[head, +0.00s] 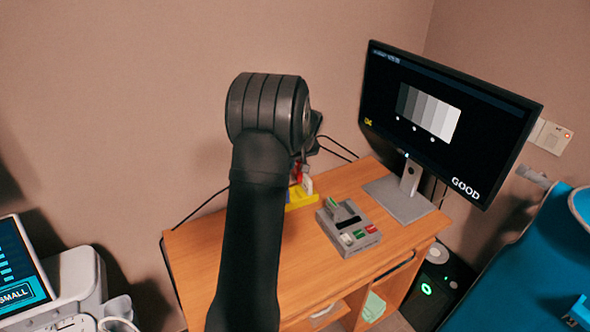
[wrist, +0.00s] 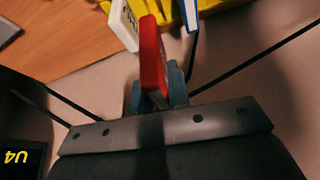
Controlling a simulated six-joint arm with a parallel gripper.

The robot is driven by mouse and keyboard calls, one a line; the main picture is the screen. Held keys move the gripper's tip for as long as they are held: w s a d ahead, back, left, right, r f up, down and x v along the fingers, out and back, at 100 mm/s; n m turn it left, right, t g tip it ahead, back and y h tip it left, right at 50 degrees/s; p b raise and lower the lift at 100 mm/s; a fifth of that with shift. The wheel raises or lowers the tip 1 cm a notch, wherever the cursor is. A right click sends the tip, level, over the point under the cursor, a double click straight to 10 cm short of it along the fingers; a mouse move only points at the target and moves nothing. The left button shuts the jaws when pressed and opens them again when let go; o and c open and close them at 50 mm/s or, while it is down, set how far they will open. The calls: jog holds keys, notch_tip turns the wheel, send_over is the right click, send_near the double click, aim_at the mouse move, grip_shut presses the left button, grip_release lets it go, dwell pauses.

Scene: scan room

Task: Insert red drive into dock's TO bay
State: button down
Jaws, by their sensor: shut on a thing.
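The red drive (wrist: 153,60) is held between the blue-grey fingertips of my gripper (wrist: 157,92), seen in the wrist view. In the head view, a small red part of the drive (head: 297,172) shows beside my arm, above the yellow rack (head: 300,196). My arm hides most of the gripper there. The grey dock (head: 348,232) stands on the desk to the right of the rack. The bay labels are too small to read.
A white drive (wrist: 122,25) and a blue-and-white drive (wrist: 190,14) stand at the rack, either side of the red one. A monitor (head: 440,120) stands behind the dock. Black cables run along the wall. The desk front (head: 310,280) is clear.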

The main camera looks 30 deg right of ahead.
jog(key=s+d+m+g, duration=0.3)
jog(key=s+m, duration=0.3)
jog(key=m, duration=0.6)
jog(key=s+d+r+m+g, duration=0.1)
jog(key=s+d+m+g, duration=0.3)
jog(key=m, duration=0.7)
jog(key=s+d+m+g, duration=0.25)
jog(key=s+m, duration=0.45)
jog(key=m, duration=0.5)
jog(key=shift+t+y, duration=0.25)
jog(key=shift+y, duration=0.15)
jog(key=shift+w+d+f, duration=0.1)
jog(key=shift+d+f, duration=0.1)
jog(key=shift+f, duration=1.7)
jog(key=shift+d+f, duration=0.15)
jog(key=shift+f, duration=1.75)
jog(key=shift+f, duration=1.05)
jog(key=c, duration=1.1)
grip_release()
jog(key=shift+r, duration=0.1)
jog(key=shift+r, duration=3.45)
